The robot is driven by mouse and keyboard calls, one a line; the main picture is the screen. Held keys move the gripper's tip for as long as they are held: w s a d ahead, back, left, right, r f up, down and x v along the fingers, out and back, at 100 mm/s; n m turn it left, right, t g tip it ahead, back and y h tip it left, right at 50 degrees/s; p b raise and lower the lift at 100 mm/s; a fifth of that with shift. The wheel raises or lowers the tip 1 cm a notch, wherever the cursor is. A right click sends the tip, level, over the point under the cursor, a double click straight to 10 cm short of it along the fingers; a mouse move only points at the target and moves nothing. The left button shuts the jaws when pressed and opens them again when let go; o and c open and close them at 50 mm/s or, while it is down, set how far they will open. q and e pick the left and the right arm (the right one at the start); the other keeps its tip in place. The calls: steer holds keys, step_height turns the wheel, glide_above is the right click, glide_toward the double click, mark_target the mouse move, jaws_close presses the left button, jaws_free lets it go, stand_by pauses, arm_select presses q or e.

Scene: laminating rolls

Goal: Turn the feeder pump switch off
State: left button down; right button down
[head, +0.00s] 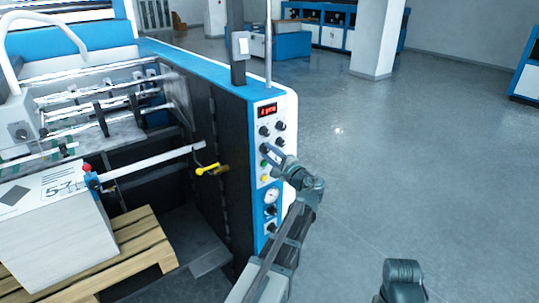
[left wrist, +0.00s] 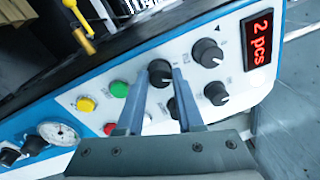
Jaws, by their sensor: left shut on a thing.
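The control panel (head: 273,142) is a white and blue strip on the machine's end. It carries several black rotary knobs; their labels are too small to read, so I cannot tell by name which is the feeder pump switch. My left gripper (head: 272,152) is at the panel. In the left wrist view my left gripper (left wrist: 161,76) has its two fingers on either side of one black knob (left wrist: 160,71) and is shut on it. This knob's pointer direction is unclear. Another arm link of mine shows at the bottom right in the head view; my right gripper is out of sight.
Beside the held knob are a green button (left wrist: 119,89), a red button, a yellow button (left wrist: 86,104) and other knobs (left wrist: 207,53). A red display (left wrist: 262,38) reads "2 pcs". A gauge (head: 270,196) sits lower. A paper stack (head: 60,235) stands left. Floor to the right is clear.

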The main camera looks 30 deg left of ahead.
arm_select(q)
steer(key=n, duration=0.5)
steer(key=shift+f+n+b, duration=0.1)
steer(key=shift+n+b, duration=0.2)
steer(key=shift+n, duration=0.1)
steer(key=shift+y, duration=0.3)
steer(key=c, duration=0.5)
jaws_free()
steer(key=shift+c, duration=0.2)
steer(key=r+b+v, duration=0.1)
steer(key=v, duration=1.2)
steer(key=shift+d+f, duration=0.4)
steer(key=shift+d, duration=0.05)
steer(key=shift+s, duration=0.1)
